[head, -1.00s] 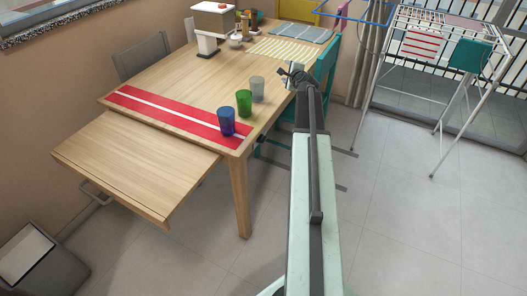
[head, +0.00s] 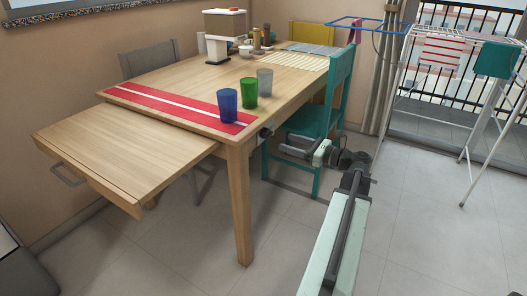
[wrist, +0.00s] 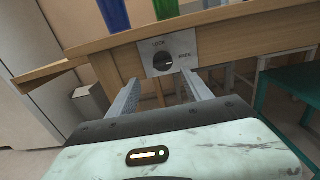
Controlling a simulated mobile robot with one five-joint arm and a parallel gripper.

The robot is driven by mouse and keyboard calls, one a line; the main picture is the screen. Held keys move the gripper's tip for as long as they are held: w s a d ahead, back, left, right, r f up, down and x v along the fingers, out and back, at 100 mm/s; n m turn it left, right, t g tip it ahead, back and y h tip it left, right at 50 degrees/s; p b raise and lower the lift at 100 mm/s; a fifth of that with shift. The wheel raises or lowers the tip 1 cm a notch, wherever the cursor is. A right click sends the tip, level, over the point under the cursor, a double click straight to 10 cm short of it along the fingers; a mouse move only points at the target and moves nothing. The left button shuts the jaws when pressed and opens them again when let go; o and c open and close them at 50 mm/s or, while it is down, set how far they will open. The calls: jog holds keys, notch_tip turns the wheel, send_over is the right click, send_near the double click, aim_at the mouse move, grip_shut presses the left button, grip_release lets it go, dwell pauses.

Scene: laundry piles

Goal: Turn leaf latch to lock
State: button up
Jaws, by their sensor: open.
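The leaf latch (wrist: 163,62) is a round dark knob on a light metal plate, on the apron under the table edge. The plate reads LOCK above the knob, with a smaller, blurred label to its right. A pale mark shows on the knob, but I cannot tell exactly which way it points. In the head view the knob (head: 266,132) sits near the table corner. My gripper (head: 290,145) is open and empty beside the table, facing the latch. In the wrist view its two fingers (wrist: 159,86) reach toward the plate, one each side, apart from the knob. The pulled-out wooden leaf (head: 125,152) is at the left.
Blue (head: 227,105), green (head: 249,93) and grey cups (head: 265,82) stand near the table's edge above the latch. A teal chair (head: 330,105) stands close behind my gripper. A drying rack (head: 480,120) is at the right. The floor in front is clear.

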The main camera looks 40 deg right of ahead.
aim_at(268, 134)
jog(key=x, duration=0.7)
jog(key=shift+w+d, duration=0.2)
jog(key=shift+r, duration=0.1)
